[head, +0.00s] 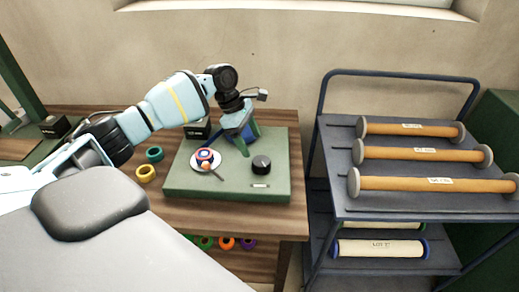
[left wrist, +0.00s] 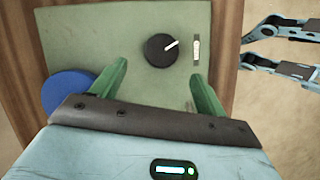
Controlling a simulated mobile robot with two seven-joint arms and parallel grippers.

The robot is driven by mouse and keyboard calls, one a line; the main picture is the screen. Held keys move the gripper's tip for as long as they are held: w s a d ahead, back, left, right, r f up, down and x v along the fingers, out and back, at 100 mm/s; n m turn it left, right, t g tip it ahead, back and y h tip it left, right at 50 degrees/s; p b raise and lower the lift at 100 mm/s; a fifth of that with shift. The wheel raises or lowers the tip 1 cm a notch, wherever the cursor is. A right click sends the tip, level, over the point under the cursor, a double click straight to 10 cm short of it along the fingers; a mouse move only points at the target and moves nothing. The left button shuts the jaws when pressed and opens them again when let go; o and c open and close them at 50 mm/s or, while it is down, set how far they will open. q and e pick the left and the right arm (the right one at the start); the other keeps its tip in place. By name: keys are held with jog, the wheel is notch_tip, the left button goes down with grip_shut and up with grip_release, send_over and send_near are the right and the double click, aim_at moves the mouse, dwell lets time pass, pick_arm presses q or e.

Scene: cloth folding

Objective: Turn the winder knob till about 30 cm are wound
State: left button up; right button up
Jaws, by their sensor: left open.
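The black winder knob (head: 261,163) sits on the right part of a green board (head: 185,184) on the table. In the left wrist view the knob (left wrist: 160,50) shows a white pointer mark aimed up and right. My left gripper (head: 241,141) is open, above the board behind the knob. Its two green fingers (left wrist: 158,88) are apart and empty, with the knob beyond them.
A small label plate (left wrist: 196,50) is beside the knob. A blue round part (left wrist: 68,92) stands at the board's back. Yellow (head: 146,173) and teal (head: 154,154) rings lie to the left. A dark cart (head: 340,185) with orange rolls stands close on the right.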

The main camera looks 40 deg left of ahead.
aim_at(260, 160)
pick_arm(q)
jog(key=x, duration=0.6)
jog(key=shift+s+d+f+b, duration=0.15)
jog(key=shift+d+f+b, duration=0.05)
jog(key=shift+b, duration=0.15)
jog(key=shift+d+f, duration=0.2)
jog(key=shift+f, duration=0.3)
pick_arm(e)
jog(key=shift+s+f, duration=0.5)
jog(key=shift+s, duration=0.05)
pick_arm(q)
jog(key=c, duration=1)
jog(key=shift+o, duration=0.2)
pick_arm(e)
jog(key=shift+s+d+f, duration=0.1)
jog(key=shift+d, duration=0.1)
pick_arm(q)
jog(key=shift+m, duration=0.4)
